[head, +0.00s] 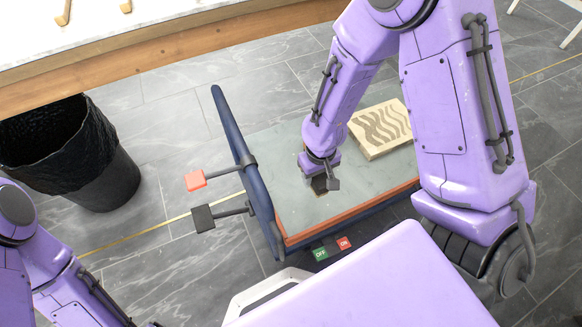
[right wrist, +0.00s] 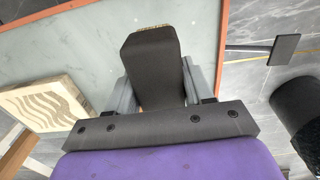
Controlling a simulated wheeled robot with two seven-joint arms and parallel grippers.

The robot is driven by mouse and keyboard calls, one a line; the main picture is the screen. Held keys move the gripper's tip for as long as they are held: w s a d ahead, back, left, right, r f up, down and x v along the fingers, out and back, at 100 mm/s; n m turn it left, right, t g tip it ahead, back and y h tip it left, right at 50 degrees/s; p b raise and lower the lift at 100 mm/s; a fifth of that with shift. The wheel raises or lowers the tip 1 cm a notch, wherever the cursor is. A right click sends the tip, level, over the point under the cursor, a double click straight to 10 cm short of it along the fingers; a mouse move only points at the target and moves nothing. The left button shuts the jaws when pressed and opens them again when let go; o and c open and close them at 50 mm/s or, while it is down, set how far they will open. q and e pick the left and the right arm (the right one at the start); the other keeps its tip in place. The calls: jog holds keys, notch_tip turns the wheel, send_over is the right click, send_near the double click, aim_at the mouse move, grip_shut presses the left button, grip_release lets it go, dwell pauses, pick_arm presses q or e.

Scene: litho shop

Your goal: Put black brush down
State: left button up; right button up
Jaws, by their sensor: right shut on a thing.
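The black brush (right wrist: 150,62) is a dark block with a thin tan edge at its far end. It sits between the grey fingers of my right gripper (right wrist: 157,80), which is shut on it. In the head view my right gripper (head: 322,176) is over the grey-green bed of the cart (head: 290,150), left of the carved block. Only a small dark part of the brush (head: 319,185) shows there, under the gripper. I cannot tell whether the brush touches the bed. My left arm enters at the lower left of the head view; its gripper is out of frame.
A pale block with wavy carving (head: 381,128) lies on the bed to the right. The cart has a blue rail (head: 240,150), red and black handles, and green OFF and red ON buttons (head: 332,248). A black bin (head: 85,160) stands left. Bed space around the gripper is clear.

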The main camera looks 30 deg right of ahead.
jog(key=w+f+b, duration=0.1)
jog(key=w+f, duration=0.2)
jog(key=w, duration=0.1)
jog(key=w+f+b, duration=0.2)
jog(key=w+f, duration=0.1)
jog(key=w, duration=0.1)
jog(key=w+f+b, duration=0.2)
jog(key=w+f, duration=0.1)
jog(key=w, duration=0.1)
jog(key=shift+w+a, duration=0.25)
jog(key=shift+w, duration=0.05)
jog(key=f+b, duration=0.1)
jog(key=f, duration=0.1)
jog(key=f+b, duration=0.1)
jog(key=shift+w+f, duration=0.2)
jog(key=shift+f, duration=0.2)
jog(key=shift+r, duration=0.15)
jog(key=o, duration=0.9)
jog(key=shift+o, duration=0.2)
notch_tip(320, 180, up, 12)
jog(key=p, duration=0.5)
